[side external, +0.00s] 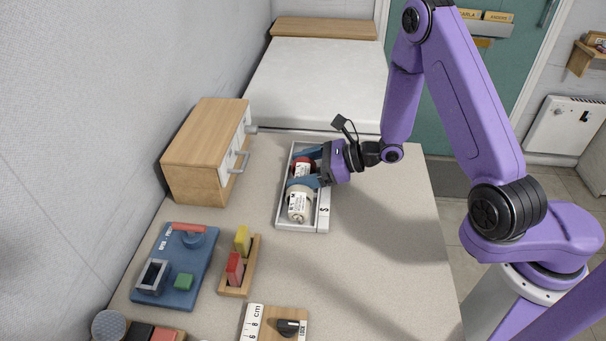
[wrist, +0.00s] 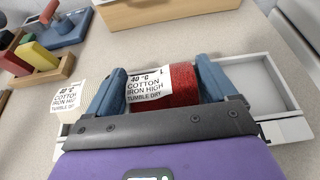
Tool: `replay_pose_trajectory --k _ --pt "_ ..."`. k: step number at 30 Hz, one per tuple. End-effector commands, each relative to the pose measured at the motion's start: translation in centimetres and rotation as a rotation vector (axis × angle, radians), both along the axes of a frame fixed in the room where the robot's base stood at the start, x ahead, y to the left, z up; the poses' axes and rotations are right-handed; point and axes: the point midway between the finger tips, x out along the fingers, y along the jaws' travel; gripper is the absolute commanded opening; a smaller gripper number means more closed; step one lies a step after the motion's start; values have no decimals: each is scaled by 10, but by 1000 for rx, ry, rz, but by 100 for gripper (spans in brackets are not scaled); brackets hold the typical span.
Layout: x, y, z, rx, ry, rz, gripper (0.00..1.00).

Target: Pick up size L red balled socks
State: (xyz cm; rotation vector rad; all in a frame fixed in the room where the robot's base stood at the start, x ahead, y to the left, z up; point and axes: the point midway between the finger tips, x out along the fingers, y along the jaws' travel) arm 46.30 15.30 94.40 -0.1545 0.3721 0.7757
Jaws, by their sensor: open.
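The red balled socks (side external: 302,166) lie in a shallow white tray (side external: 284,213), with a white label band around them. In the wrist view the red socks (wrist: 182,84) sit between the two blue fingers of my gripper (wrist: 160,88), and the label reads 40 °C, cotton, iron high, tumble dry. My gripper (side external: 306,167) is open, one finger on each side of the red socks; whether the fingers touch them I cannot tell. A cream balled pair (side external: 299,203) with a label lies in the same tray, just beside the near finger. I cannot see a size mark on the red socks.
A wooden cabinet (side external: 205,140) with a handle stands left of the tray. A blue board (side external: 177,265) and a wooden holder with yellow and red blocks (side external: 239,264) are at the front left. The table right of the tray is clear.

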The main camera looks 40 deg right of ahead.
Motion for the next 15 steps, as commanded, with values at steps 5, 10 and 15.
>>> replay_pose_trajectory --k 5,10,15 --pt "0 0 0 0 0 0 56" --pt "0 0 0 0 0 0 47" --pt "0 -1 1 0 0 -1 46"
